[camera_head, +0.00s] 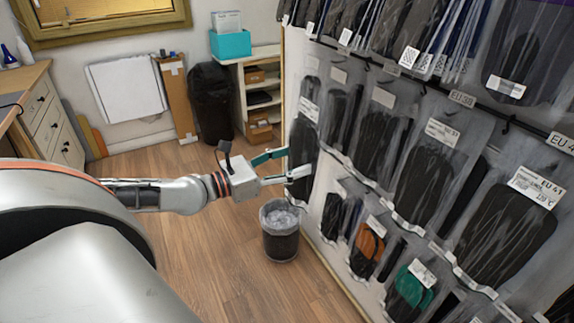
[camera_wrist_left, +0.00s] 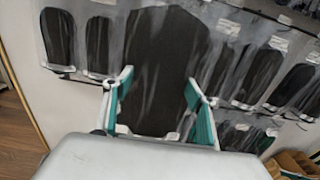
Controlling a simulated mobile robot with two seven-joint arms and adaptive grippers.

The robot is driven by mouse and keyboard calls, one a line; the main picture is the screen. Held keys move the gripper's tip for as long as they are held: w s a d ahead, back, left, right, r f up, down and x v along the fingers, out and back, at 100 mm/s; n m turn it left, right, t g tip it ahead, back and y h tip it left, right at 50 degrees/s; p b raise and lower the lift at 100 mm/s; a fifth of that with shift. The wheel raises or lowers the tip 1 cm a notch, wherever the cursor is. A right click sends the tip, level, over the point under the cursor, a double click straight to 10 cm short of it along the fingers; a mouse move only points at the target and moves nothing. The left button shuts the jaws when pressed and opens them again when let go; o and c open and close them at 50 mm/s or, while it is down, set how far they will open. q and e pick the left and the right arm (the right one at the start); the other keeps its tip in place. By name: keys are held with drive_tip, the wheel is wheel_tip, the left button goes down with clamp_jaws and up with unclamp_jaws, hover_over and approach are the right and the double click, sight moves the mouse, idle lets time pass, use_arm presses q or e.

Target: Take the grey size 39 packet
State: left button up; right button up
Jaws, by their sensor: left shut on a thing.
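A packet with dark grey insoles (camera_head: 301,136) hangs at the left end of the middle row of the wall rack. Its white label is too small to read, so I cannot tell its size. My left gripper (camera_head: 294,163) is at this packet, one finger on each side, and is shut on it. In the left wrist view the packet (camera_wrist_left: 165,48) stands upright between the two green-padded fingers (camera_wrist_left: 158,84), with its lower part partly hidden by the gripper body. My right gripper is not in view.
Several clear packets of dark insoles (camera_head: 428,170) hang close together right of the gripper. Packets with orange (camera_head: 369,245) and green insoles (camera_head: 410,287) hang in the lower row. A bin (camera_head: 280,246) stands on the floor below my gripper. Open wooden floor lies to its left.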

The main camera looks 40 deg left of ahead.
use_arm(q)
drive_tip(key=x, duration=0.2)
drive_tip(key=shift+w+r+p, duration=0.25)
drive_tip(key=shift+w+p, duration=0.05)
drive_tip(key=shift+p+x, duration=0.35)
drive_tip(key=shift+x, duration=0.45)
drive_tip(key=shift+w+d+f+p, duration=0.2)
drive_tip(key=shift+w+d+p, duration=0.4)
drive_tip(key=shift+w, duration=0.35)
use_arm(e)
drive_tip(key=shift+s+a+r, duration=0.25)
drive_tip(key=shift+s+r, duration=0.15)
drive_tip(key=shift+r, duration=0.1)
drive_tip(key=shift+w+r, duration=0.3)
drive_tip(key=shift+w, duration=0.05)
